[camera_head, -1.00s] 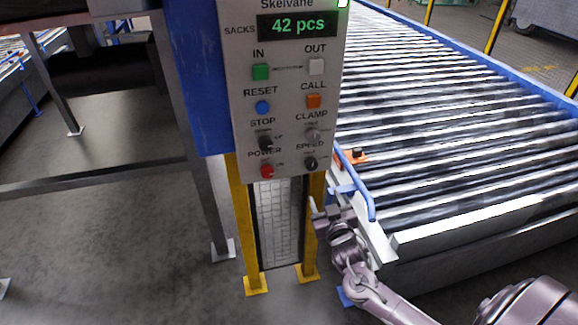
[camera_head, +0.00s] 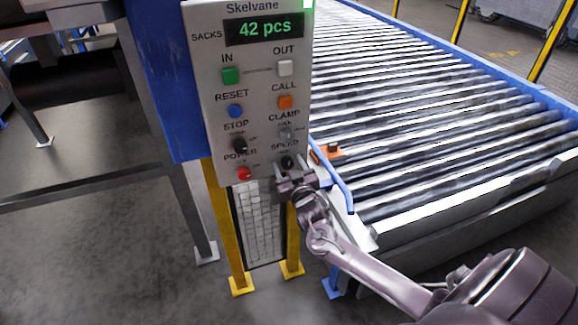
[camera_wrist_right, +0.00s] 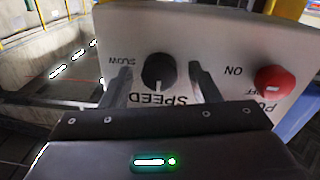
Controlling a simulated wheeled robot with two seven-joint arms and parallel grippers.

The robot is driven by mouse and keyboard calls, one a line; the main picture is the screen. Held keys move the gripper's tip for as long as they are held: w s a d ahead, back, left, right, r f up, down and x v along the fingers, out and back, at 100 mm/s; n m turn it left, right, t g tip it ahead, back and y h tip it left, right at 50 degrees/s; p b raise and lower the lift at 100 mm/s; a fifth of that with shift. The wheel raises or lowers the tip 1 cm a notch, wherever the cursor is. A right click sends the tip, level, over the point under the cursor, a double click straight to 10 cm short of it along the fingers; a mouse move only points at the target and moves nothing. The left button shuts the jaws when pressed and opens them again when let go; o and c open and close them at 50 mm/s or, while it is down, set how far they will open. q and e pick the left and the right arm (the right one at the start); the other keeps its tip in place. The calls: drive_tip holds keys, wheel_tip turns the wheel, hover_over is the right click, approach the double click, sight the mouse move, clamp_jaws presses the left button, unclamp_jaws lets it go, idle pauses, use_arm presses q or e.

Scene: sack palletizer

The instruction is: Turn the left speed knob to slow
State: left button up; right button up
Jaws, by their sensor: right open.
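The black speed knob (camera_head: 288,162) is at the bottom right of the control panel (camera_head: 215,120), by the word SPEED. In the right wrist view the speed knob (camera_wrist_right: 156,69) shows large, with the panel lettering upside down and a SLOW label left of it. My right gripper (camera_head: 290,183) is open just below the knob in the head view. In the right wrist view its fingers (camera_wrist_right: 160,84) appear on either side of the knob, with gaps. I cannot tell whether they reach around it. The knob's setting is unclear. My left gripper is out of view.
The red power button (camera_head: 244,173) is left of the knob; it also shows in the wrist view (camera_wrist_right: 274,81). The clamp knob (camera_head: 286,134) is just above. A roller conveyor (camera_head: 430,130) with a blue side rail lies right of the panel. Yellow posts (camera_head: 222,230) stand below.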

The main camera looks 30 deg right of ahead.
drive_tip(key=c, duration=1)
drive_tip(key=shift+m, duration=0.3)
drive_tip(key=m, duration=0.8)
drive_tip(key=shift+d+m, duration=0.1)
drive_tip(key=shift+m, duration=0.2)
drive_tip(key=m+p, duration=0.1)
drive_tip(key=m, duration=0.3)
drive_tip(key=shift+y, duration=0.4)
drive_tip(key=shift+m+p, duration=0.35)
drive_tip(key=shift+m, duration=1.75)
drive_tip(key=shift+s+f, duration=0.1)
